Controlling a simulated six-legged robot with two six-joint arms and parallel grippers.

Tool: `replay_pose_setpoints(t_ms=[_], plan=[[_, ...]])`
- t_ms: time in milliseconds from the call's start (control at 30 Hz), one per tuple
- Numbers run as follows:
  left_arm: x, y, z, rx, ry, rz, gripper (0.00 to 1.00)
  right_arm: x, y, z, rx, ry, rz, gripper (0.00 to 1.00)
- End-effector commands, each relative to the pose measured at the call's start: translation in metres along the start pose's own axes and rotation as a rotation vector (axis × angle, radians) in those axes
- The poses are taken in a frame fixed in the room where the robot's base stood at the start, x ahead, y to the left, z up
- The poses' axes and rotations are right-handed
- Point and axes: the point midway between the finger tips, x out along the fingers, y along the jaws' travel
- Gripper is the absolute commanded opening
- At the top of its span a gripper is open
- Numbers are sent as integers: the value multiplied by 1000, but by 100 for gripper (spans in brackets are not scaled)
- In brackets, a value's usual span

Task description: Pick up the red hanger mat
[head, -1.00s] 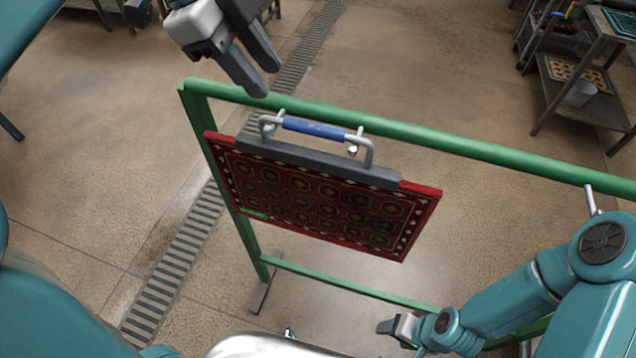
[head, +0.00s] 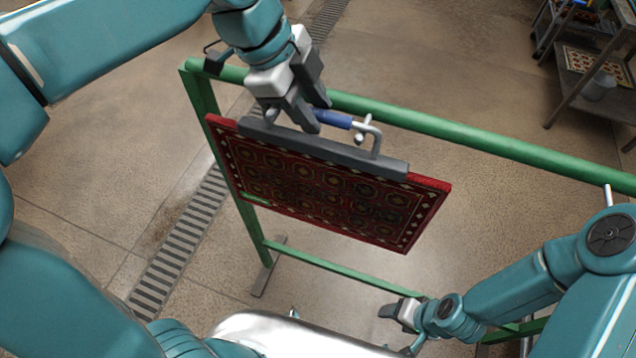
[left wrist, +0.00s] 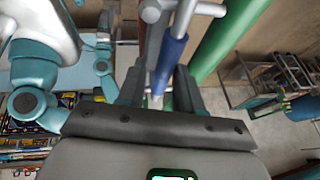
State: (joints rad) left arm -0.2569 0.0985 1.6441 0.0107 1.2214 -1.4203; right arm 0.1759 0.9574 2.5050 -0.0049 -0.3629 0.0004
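The red hanger mat (head: 320,195), with a dark ornamental pattern, hangs tilted on the green rail frame. A grey clamp bar (head: 380,162) grips its top edge and carries a metal handle with a blue grip (head: 334,119). My left gripper (head: 312,114) is at the left part of the handle and hides some of it. In the left wrist view the blue grip (left wrist: 170,62) shows between the spread fingers (left wrist: 158,85); contact cannot be told. My right gripper (head: 392,313) is low, below the mat, away from the handle; its finger gap is unclear.
The green rail (head: 440,125) runs behind the handle, close to my left gripper. A floor drain (head: 180,245) runs at left; the floor around is open.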

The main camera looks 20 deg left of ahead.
Motion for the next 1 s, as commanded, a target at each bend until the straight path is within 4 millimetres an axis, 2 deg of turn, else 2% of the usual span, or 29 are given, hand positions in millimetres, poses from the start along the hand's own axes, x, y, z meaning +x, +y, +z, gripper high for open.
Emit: replay_pose_setpoints(t_ms=[200, 500, 567, 600, 633, 1000], plan=[[35, -1, -2, 0, -1, 5, 35, -5, -2, 0, 0, 1, 0, 63], [42, -2, -1, 0, 0, 1, 35, -5, -2, 0, 0, 0, 0, 63], [42, -2, -1, 0, 0, 1, 18, -5, -2, 0, 0, 0, 0, 63], [42, -2, -1, 0, 0, 1, 5, -5, -2, 0, 0, 0, 0, 63], [42, -2, -1, 0, 0, 2, 0, -4, -2, 0, 0, 0, 0, 63], [42, -2, -1, -1, -1, 4, 0, -4, -2, 0, 0, 0, 0, 63]])
